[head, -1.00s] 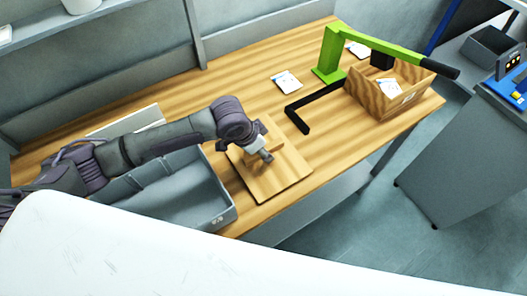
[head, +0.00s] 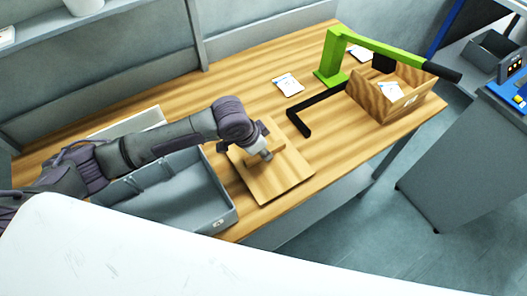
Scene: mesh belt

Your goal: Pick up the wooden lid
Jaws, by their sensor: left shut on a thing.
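The wooden lid (head: 283,185) is a flat, light-brown square panel over the wooden table, just right of the grey bin. My left gripper (head: 262,154) is on top of the lid near its middle, at the end of my left arm coming in from the left. It is shut on the lid; the exact grip point is partly hidden by the gripper itself. I cannot tell whether the lid rests on the table or is slightly raised. My right gripper is not in view.
A grey bin (head: 226,222) stands left of the lid. A green press with a black handle (head: 330,62) and a wooden box (head: 383,107) holding a card stand at the right. A black angled bar (head: 301,125) and a white card (head: 288,84) lie behind the lid.

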